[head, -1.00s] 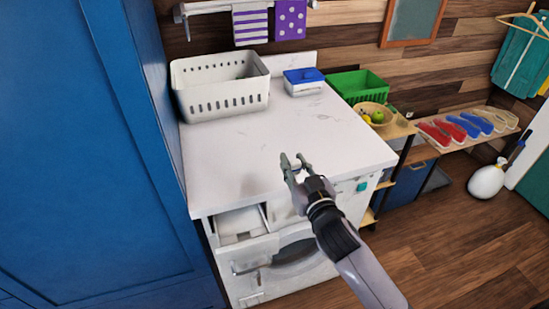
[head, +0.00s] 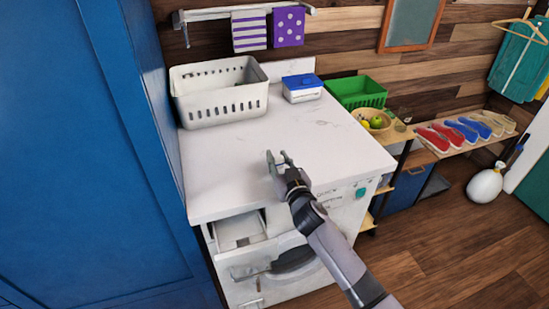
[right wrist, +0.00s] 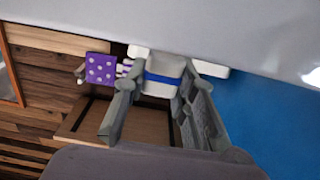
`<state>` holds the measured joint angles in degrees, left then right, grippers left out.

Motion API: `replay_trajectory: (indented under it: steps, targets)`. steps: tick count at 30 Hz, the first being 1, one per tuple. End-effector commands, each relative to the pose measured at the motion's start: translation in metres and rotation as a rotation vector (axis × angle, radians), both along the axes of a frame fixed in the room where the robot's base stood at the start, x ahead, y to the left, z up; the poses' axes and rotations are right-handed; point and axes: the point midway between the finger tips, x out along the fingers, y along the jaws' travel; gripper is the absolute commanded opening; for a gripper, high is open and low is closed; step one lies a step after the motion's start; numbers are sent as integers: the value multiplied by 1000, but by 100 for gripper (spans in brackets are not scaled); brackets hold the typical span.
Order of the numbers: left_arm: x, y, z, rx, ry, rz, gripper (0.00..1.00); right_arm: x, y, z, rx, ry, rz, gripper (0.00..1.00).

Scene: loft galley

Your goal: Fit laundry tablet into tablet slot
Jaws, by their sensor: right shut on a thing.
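My right gripper (head: 280,160) is over the front part of the white countertop, to the right of and above the open drawer (head: 238,231) of the washing machine. In the right wrist view, my right gripper (right wrist: 155,88) is shut on a white laundry tablet with a blue band (right wrist: 163,78), held between the fingertips. In the head view the tablet is too small or hidden to make out. The pulled-out drawer shows a pale inside; I cannot make out the tablet slot clearly. My left gripper is not in view.
A white basket (head: 222,106) and a blue-lidded box (head: 302,96) stand at the back of the countertop (head: 235,165). A green crate (head: 357,101) and fruit bowl (head: 385,122) are beyond its right side. A tall blue cabinet (head: 80,150) borders the left. The countertop's middle is clear.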

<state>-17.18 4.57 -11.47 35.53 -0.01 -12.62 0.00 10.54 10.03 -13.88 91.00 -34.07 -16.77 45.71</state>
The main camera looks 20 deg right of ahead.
Motion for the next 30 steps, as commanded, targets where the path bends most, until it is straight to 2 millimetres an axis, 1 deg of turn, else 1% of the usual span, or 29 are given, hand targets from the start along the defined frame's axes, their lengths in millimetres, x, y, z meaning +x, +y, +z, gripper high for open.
replay_trajectory:
  steps: [6,7,10,20,26,27,30]
  targets:
    - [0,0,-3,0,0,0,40,22,1,-11,1,0,0,6]
    - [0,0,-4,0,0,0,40,24,1,-16,2,1,-1,6]
    - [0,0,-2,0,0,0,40,31,1,-18,2,0,0,6]
    - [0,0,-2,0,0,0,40,34,1,-19,0,-3,0,6]
    - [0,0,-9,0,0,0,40,34,1,-26,0,-3,1,6]
    - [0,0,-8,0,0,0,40,34,1,-25,-1,-3,1,26]
    - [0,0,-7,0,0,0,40,34,1,-25,-1,-1,0,33]
